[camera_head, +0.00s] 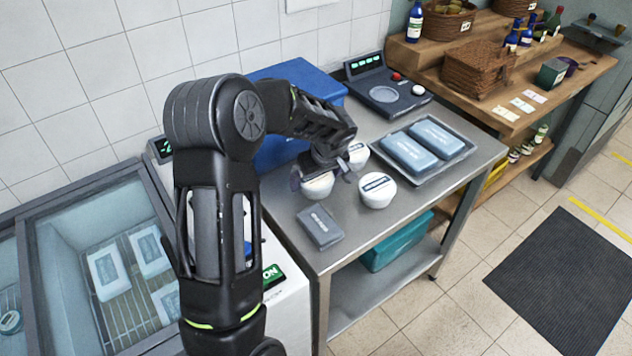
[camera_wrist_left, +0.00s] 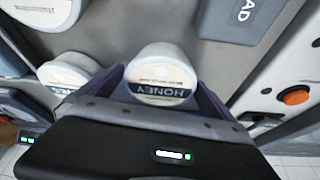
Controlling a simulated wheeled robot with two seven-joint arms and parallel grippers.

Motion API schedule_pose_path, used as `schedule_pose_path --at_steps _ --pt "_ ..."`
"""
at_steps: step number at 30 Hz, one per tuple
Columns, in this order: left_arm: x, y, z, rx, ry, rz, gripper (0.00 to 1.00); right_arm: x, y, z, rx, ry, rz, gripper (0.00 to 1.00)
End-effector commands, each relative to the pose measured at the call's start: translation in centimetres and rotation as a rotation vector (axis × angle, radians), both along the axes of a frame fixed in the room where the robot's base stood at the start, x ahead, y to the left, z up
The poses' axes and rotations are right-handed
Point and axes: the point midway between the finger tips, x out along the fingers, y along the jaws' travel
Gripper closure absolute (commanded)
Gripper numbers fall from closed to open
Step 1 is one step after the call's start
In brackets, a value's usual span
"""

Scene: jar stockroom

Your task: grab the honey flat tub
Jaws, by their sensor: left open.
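The honey flat tub (camera_head: 318,188) is a white round tub on the steel table, partly covered by my left gripper in the head view. My left gripper (camera_head: 321,176) is over it, open, with a finger on either side. In the left wrist view the tub (camera_wrist_left: 160,82) shows its dark HONEY label between the open fingers (camera_wrist_left: 158,88); whether they touch it I cannot tell. My right gripper is not in view.
Two similar white tubs stand close by, one behind (camera_head: 358,155) and one to the right (camera_head: 377,191). A grey box (camera_head: 320,227) lies in front. A tray (camera_head: 462,160) with blue packs is at right, a blue bin (camera_head: 285,150) behind.

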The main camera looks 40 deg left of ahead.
Motion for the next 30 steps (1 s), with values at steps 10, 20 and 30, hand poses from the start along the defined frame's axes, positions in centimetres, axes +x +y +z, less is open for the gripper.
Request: schedule_pose_path --at_steps 10,20,30 --pt "0.00 0.00 0.02 0.000 0.000 0.000 0.18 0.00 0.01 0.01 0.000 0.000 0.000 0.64" --pt "0.01 -0.01 0.03 0.000 0.000 0.000 0.45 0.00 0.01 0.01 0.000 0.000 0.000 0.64" --pt "0.05 0.00 0.10 0.000 -0.001 0.000 0.68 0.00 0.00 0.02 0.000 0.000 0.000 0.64"
